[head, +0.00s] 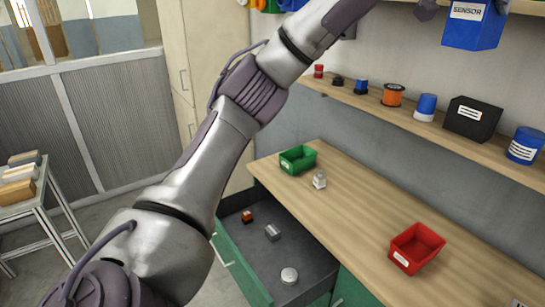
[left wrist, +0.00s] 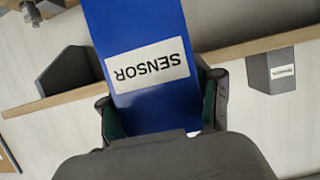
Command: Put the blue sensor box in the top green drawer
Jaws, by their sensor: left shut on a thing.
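The blue sensor box (head: 472,28) with a white SENSOR label is at the top right of the head view, partly cut off by the top edge. In the left wrist view the blue box (left wrist: 150,30) sits between the fingers of my left gripper (left wrist: 162,108), which is shut on it. The label appears upside down there. In the head view most of the gripper is out of frame. The green drawer (head: 238,268) under the worktop is pulled open, with a dark interior. My left arm covers part of its left side. My right gripper is in neither view.
The drawer holds an orange item (head: 247,217), a grey block (head: 272,232) and a round pale item (head: 289,275). On the worktop (head: 350,210) stand a green bin (head: 298,159), a small bottle (head: 319,180) and a red bin (head: 416,248). A wall shelf (head: 375,103) carries several parts.

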